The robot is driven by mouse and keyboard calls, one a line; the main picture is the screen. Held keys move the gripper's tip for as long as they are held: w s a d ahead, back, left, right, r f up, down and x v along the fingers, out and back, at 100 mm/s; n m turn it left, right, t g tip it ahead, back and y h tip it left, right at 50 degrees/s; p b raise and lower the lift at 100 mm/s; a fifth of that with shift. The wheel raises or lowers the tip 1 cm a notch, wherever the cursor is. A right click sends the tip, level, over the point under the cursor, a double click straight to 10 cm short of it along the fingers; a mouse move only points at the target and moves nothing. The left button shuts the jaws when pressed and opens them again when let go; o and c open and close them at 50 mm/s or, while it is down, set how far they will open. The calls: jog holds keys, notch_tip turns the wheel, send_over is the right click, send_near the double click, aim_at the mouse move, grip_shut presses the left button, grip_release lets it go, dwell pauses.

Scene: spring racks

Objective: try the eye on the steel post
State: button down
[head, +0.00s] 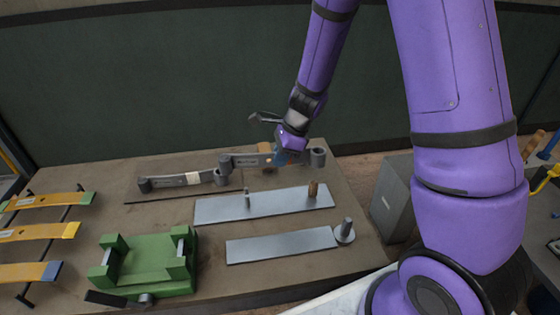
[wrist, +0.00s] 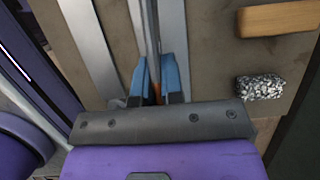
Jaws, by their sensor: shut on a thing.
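My gripper (head: 280,157) is shut on a dark grey spring leaf (head: 245,160) and holds it across the back of the bench. The leaf's rolled eye (head: 318,158) sticks out to the right of the fingers. In the wrist view the blue fingertips (wrist: 156,82) pinch the leaf's narrow edge (wrist: 150,35). A grey steel post (head: 346,228) stands upright on a round base at the right end of the front plate (head: 280,245). The eye is behind and apart from this post. A brown post (head: 313,190) stands on the rear plate (head: 220,208), nearer the eye.
Another grey leaf with a pale band (head: 170,181) is at the left of the held one. A thin pin (head: 247,198) rises from the rear plate. A green fixture (head: 140,265) and several yellow leaves (head: 45,232) occupy the left. A grey box (head: 393,200) stands right of the bench.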

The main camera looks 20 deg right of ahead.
jog(key=shift+r, duration=2.35)
